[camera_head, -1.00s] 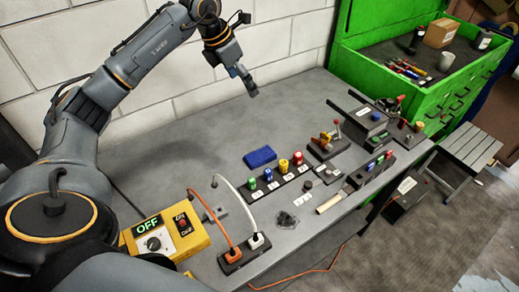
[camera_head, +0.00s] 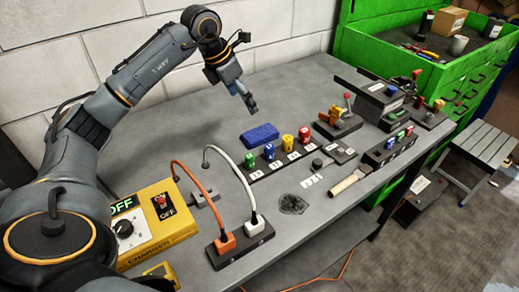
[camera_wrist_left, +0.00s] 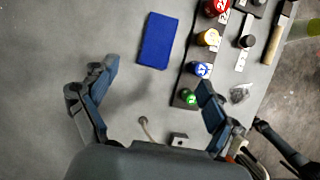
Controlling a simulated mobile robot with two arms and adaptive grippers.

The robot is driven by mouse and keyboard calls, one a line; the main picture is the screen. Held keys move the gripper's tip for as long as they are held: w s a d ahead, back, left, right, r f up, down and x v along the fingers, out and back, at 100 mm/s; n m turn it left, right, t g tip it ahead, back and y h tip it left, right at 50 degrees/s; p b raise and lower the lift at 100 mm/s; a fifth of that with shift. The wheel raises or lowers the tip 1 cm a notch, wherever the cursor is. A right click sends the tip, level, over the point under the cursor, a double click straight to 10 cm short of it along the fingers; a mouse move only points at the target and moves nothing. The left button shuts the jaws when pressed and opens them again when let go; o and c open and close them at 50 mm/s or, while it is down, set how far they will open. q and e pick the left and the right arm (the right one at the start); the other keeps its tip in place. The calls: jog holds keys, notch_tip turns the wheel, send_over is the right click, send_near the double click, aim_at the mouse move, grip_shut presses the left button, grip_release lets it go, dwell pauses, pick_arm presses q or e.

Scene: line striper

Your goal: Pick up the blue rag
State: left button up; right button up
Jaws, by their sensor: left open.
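The blue rag (camera_head: 259,135) lies flat on the grey workbench, just behind a black strip of coloured knobs. In the left wrist view the rag (camera_wrist_left: 158,40) is a blue rectangle ahead of the fingers and between their lines. My left gripper (camera_head: 247,102) hangs above the bench, a little behind and left of the rag, and does not touch it. In the left wrist view its two fingers (camera_wrist_left: 155,92) are spread wide with nothing between them. My right gripper is not in view.
Next to the rag is the knob strip (camera_head: 285,157) with several coloured knobs. A yellow charger box (camera_head: 150,225) and a plug block (camera_head: 240,240) stand nearer. A scraper (camera_head: 346,183) and switch blocks lie to the right. The bench left of the rag is clear.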

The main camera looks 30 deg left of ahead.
pick_arm(q)
jog(key=f, duration=0.1)
jog(key=p, duration=0.1)
send_over(259, 133)
jog(key=s, duration=0.2)
jog(key=f, duration=0.6)
jog(key=shift+s+a+f, duration=0.1)
jog(key=shift+a+f, duration=0.15)
jog(key=shift+a, duration=0.15)
jog(key=shift+w+f, duration=0.2)
jog(key=shift+f, duration=0.3)
jog(key=shift+d+f+p, duration=0.1)
jog(key=shift+f+p, duration=0.25)
jog(key=shift+p, duration=0.1)
jog(key=p+x, duration=0.1)
jog(key=x, duration=0.2)
jog(key=shift+w+f, duration=0.15)
jog(key=shift+f, duration=0.15)
jog(key=shift+w+f, duration=0.15)
jog(key=shift+f, duration=0.2)
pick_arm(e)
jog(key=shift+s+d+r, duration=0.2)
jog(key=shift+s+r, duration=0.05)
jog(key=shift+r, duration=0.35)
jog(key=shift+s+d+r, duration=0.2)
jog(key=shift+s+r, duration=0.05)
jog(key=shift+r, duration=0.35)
pick_arm(q)
jog(key=shift+c, duration=0.2)
